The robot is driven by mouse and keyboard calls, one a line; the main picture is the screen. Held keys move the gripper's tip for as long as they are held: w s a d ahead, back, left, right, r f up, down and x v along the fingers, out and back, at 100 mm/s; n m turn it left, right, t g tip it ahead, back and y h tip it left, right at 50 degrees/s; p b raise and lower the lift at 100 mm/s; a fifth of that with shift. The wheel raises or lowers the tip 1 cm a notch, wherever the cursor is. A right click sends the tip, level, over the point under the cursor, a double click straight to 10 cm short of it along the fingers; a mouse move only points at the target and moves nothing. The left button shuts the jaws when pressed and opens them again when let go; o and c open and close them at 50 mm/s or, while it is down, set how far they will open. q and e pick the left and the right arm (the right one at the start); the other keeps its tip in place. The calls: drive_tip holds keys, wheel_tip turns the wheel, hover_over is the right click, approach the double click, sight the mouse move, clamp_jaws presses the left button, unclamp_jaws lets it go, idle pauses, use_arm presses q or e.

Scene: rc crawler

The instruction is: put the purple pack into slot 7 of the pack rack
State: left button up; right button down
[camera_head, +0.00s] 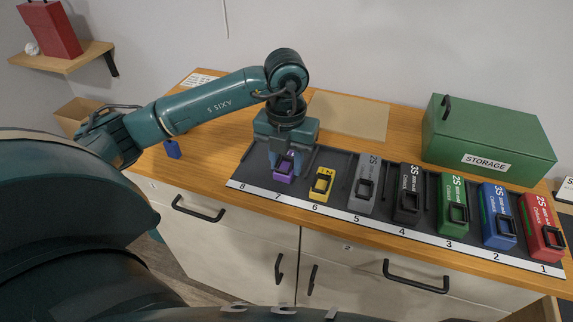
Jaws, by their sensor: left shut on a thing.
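The purple pack (283,172) is at slot 7 of the pack rack (243,174), just behind the printed number 7. My left gripper (284,155) comes down on it from above and is shut on it; the fingers and wrist hide its upper and rear parts. I cannot tell whether the pack rests fully on the rack floor. The rack's white number strip (390,227) runs from 8 at the left to 1 at the right. My right gripper is not in view.
A small yellow pack (321,184) stands close by at slot 6. Grey (363,187), black (408,197), green (453,207), blue (498,218) and red (542,228) packs fill slots 5 to 1. Slot 8 looks empty. A green storage box (485,140) stands behind. A blue object (173,149) lies left.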

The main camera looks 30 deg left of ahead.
use_arm(q)
drive_tip(key=shift+f, duration=0.95)
drive_tip(key=shift+f, duration=0.1)
drive_tip(key=o, duration=1)
